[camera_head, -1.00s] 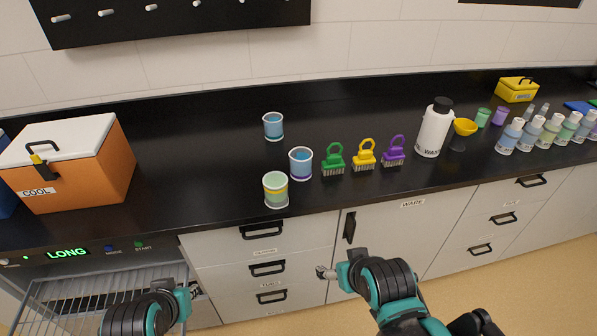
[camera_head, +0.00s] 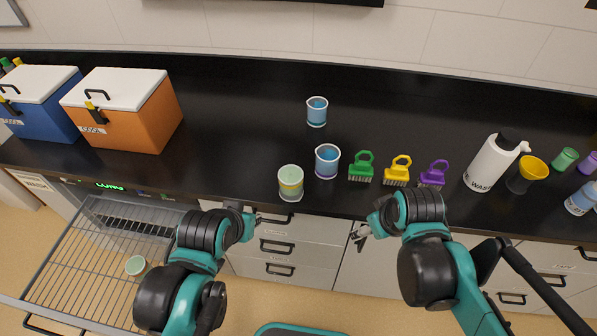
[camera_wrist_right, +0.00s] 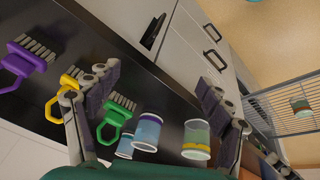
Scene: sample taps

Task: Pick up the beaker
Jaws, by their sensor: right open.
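Three beakers stand upright on the black counter: a green one with a yellow band (camera_head: 290,183) near the front edge, a blue one with a purple band (camera_head: 327,160) just right of it, and a plain blue one (camera_head: 317,111) farther back. The right wrist view shows the green beaker (camera_wrist_right: 196,140) and the purple-banded beaker (camera_wrist_right: 147,132) beyond my fingers. My right gripper (camera_head: 361,236) is open and empty in front of the counter, right of the beakers; its spread fingers (camera_wrist_right: 155,100) show up close. My left gripper (camera_head: 254,217) is near the drawer fronts; its jaws are too small to judge.
Green (camera_head: 361,168), yellow (camera_head: 397,171) and purple (camera_head: 434,174) brushes stand right of the beakers. A white bottle (camera_head: 493,162) and yellow funnel (camera_head: 532,170) are farther right. Orange (camera_head: 125,120) and blue (camera_head: 38,108) coolers stand left. A wire rack (camera_head: 75,250) extends below, with a greenish cup (camera_head: 135,266).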

